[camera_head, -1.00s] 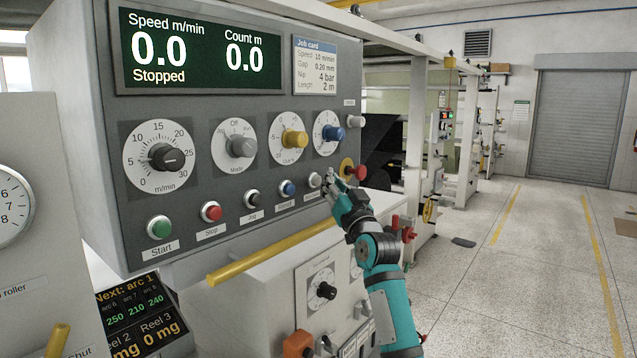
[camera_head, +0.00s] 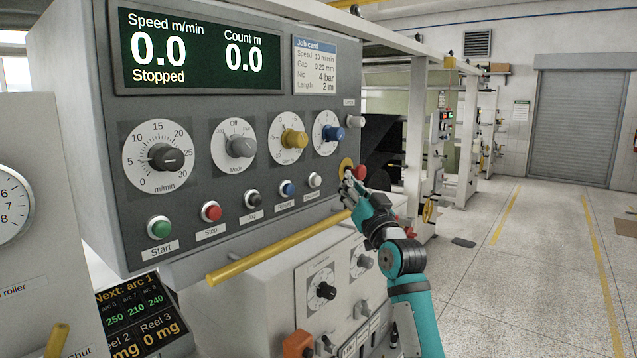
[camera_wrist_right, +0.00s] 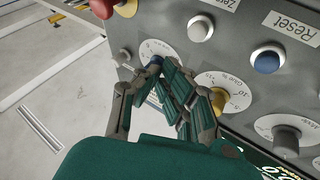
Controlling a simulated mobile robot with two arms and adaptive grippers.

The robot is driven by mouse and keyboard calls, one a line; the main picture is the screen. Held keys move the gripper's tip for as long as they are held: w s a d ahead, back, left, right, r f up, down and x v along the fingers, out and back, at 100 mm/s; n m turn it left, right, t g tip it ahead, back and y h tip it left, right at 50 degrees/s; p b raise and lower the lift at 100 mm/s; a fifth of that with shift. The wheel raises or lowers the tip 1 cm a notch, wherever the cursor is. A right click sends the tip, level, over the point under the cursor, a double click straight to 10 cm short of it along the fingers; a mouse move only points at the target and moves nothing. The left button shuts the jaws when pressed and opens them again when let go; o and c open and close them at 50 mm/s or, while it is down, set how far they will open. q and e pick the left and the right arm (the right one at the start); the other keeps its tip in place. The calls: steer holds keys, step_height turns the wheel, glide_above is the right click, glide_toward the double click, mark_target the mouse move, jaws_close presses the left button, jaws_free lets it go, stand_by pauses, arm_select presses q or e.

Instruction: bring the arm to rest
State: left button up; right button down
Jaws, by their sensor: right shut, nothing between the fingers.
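My right gripper (camera_head: 347,182) is shut and empty in front of the lower right corner of the grey control panel (camera_head: 190,110). Its teal arm comes up from the lower right. The red mushroom button (camera_head: 360,172) on a yellow disc is just behind and beside the fingertips, partly hidden; I cannot tell whether they touch. The white push button (camera_head: 314,180) is to the left of the fingers and clear of them. In the right wrist view the gripper (camera_wrist_right: 165,68) shows over the panel, with the red button (camera_wrist_right: 126,8) at the top. My left gripper is not in view.
A yellow bar (camera_head: 270,250) runs below the panel's front edge. Under it is a lower white cabinet with a black knob (camera_head: 322,290) and an orange part (camera_head: 298,344). The floor (camera_head: 520,290) to the right is open, with yellow lines.

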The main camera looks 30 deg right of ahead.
stand_by(0.3)
steer(key=s+a+f+n+g+y, duration=0.1)
steer(key=s+a+f+n+g, duration=0.25)
steer(key=f, duration=0.75)
steer(key=s+a+f+g+y, duration=0.1)
steer(key=s+a+f+g, duration=0.25)
steer(key=a+f, duration=0.6)
steer(key=s+a+f+n+g+y, duration=0.1)
steer(key=s+a+f+g+y, duration=0.2)
steer(key=f, duration=1.1)
steer(key=s+a+f+g+h, duration=0.1)
steer(key=s+a+f+g, duration=0.3)
steer(key=s, duration=0.6)
steer(key=s+a+f+n+g, duration=0.1)
steer(key=s+f+g, duration=0.1)
steer(key=s+f, duration=0.65)
steer(key=s+a+f+g+h, duration=0.1)
steer(key=s+a+f+g, duration=0.15)
steer(key=s, duration=1.05)
step_height(320, 180, down, 29)
steer(key=s+g+b, duration=0.1)
steer(key=s+g, duration=0.1)
steer(key=s+d+f, duration=0.1)
steer(key=s+f, duration=0.6)
steer(key=s, duration=0.1)
steer(key=s+d+f, duration=0.2)
steer(key=s+f, duration=0.5)
steer(key=shift+s+d+f+n+g+b, duration=0.3)
steer(key=shift+s+f+n+g+b, duration=0.05)
steer(key=shift+s+f+g+b, duration=0.1)
